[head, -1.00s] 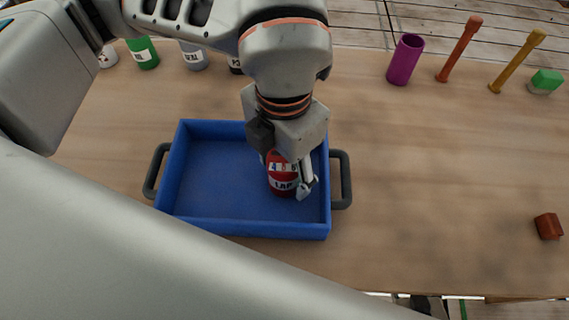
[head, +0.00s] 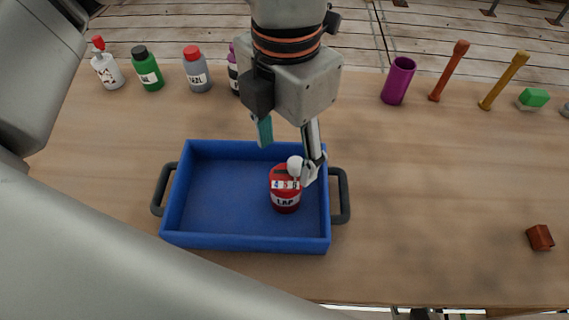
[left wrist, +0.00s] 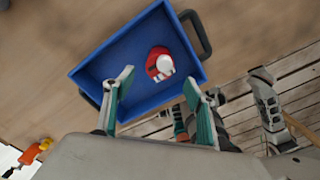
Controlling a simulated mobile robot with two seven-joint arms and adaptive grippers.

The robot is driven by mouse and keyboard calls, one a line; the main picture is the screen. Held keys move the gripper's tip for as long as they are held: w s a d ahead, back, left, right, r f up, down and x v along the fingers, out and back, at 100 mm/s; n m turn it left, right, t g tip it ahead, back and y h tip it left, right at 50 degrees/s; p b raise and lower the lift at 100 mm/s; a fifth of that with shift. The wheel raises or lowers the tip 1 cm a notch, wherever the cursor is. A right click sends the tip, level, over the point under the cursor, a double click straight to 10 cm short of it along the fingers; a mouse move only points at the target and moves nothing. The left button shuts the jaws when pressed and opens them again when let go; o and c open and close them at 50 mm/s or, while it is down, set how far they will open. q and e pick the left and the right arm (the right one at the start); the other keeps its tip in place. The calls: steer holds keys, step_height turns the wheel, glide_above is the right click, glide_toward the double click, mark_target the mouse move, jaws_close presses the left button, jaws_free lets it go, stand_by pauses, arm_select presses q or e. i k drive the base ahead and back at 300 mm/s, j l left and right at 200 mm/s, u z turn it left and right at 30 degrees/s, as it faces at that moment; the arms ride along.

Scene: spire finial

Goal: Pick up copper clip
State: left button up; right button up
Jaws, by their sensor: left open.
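A small reddish-brown block (head: 540,237) lies on the table at the far right in the head view. It is the only copper-coloured piece I see, and I cannot tell for certain that it is the copper clip. My left gripper (head: 289,152) is open and empty above the blue tray, far to the left of that block. In the left wrist view the open fingers (left wrist: 160,88) frame the tray. Grey parts beyond the table edge may be my right gripper; its jaws are unclear.
The blue tray (head: 215,241) has dark handles. Several bottles, including a green one (head: 148,70), stand at the back left. A purple cup (head: 398,82), an orange rod (head: 449,72), a yellow rod (head: 504,82) and a green block (head: 533,98) stand at the back right. The right middle is clear.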

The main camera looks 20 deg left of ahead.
mark_target(539, 237)
steer(key=k, duration=1.5)
